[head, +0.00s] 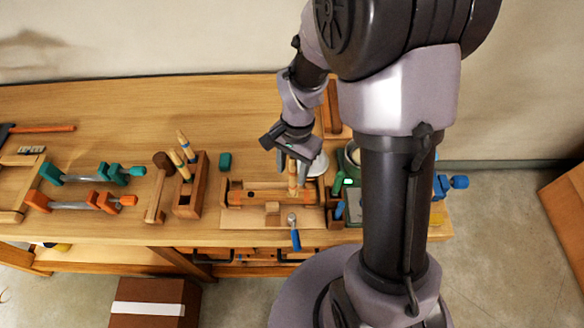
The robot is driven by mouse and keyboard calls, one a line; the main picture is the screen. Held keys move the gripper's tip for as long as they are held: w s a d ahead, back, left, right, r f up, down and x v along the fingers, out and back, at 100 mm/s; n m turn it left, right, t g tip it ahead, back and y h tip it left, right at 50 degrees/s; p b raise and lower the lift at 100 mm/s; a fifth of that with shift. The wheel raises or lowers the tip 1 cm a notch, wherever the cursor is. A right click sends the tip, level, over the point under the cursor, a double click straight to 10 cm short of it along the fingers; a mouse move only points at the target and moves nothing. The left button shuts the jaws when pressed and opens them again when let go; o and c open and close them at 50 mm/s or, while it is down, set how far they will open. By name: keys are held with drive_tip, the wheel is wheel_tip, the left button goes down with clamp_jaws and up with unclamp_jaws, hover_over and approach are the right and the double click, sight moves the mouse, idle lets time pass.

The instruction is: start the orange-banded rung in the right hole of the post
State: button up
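The post (265,198) lies lengthwise in a wooden cradle on the bench, with a dark spot like a hole left of its middle. My gripper (293,168) points down above the post's right part. Its fingers are on either side of an upright light-wood rung (292,184) and look shut on it. The rung's lower end meets or stands just in front of the post's right part; I cannot tell whether it is in a hole. Its band colour is too small to make out. The right hole is hidden.
A wooden rack (190,199) left of the post holds more rungs (184,147). A mallet (158,185) and clamps (85,202) lie further left. A blue-handled tool (294,236) lies in front. Green containers crowd the right.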

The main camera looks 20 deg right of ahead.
wheel_tip(320, 180, up, 17)
drive_tip(key=w+d+p, duration=0.1)
drive_tip(key=p, duration=0.3)
drive_tip(key=shift+w+d+r+p, duration=0.15)
drive_tip(key=shift+d+p, duration=0.2)
drive_tip(key=shift+p, duration=0.05)
idle(0.5)
